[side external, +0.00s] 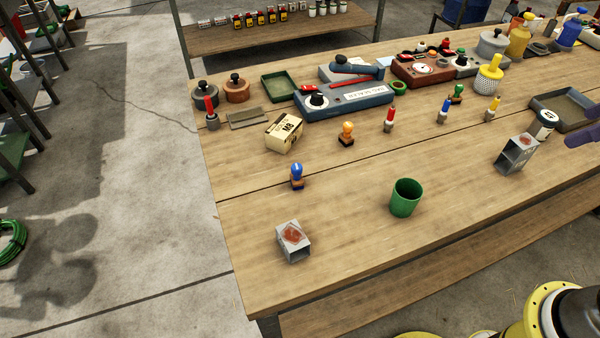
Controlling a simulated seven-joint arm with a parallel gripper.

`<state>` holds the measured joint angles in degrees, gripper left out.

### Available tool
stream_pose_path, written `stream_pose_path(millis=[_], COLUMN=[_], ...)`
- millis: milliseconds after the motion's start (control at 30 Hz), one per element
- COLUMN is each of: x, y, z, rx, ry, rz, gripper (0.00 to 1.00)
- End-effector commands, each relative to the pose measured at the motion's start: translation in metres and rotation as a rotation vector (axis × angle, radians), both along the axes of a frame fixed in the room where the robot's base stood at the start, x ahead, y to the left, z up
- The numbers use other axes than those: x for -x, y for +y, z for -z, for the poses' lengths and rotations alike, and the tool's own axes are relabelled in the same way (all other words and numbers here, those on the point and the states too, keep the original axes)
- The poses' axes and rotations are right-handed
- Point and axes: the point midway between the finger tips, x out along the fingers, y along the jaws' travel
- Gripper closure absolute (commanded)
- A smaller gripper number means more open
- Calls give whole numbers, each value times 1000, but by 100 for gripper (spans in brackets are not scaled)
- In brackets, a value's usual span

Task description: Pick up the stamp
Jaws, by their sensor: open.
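A stamp with a blue knob handle (296,171) stands upright on the left part of the wooden table. A similar stamp with an orange handle (346,130) stands farther back and to the right. A smaller green-handled stamp (457,92) stands near the back. The frame does not show which stamp is meant. Purple fingers, seemingly my gripper (584,136), show at the right edge, largely cut off by the frame. They are open, far to the right of the blue and orange stamps, with nothing seen held.
A green cup (405,198) and a grey metal box (294,242) stand near the front. A cardboard box (284,134) sits behind the blue stamp. Another grey box (516,153) stands right. A bag sealer (345,100) and tools crowd the back. The middle table is largely clear.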

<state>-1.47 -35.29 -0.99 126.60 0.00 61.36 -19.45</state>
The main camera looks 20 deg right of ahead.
Motion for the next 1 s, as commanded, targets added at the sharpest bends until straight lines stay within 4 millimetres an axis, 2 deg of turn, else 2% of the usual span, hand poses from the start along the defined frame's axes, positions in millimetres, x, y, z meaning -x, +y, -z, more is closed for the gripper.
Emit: stream_pose_path(millis=[33,200,300,467,633,767,867,1000], x=[-16,-70,-106,-161,-215,-249,-270,-289], y=[4,24,42,77,125,167,203,252], z=[-14,-48,-61,-64,-49,-24,4,53], rx=[18,82,116,161,199,224,239,253], ry=[9,49,75,122,173,218,254,309], rz=[-52,-237,-349,-514,-678,-790,-868,-954], gripper=[22,22,22,22,22,22,22,22])
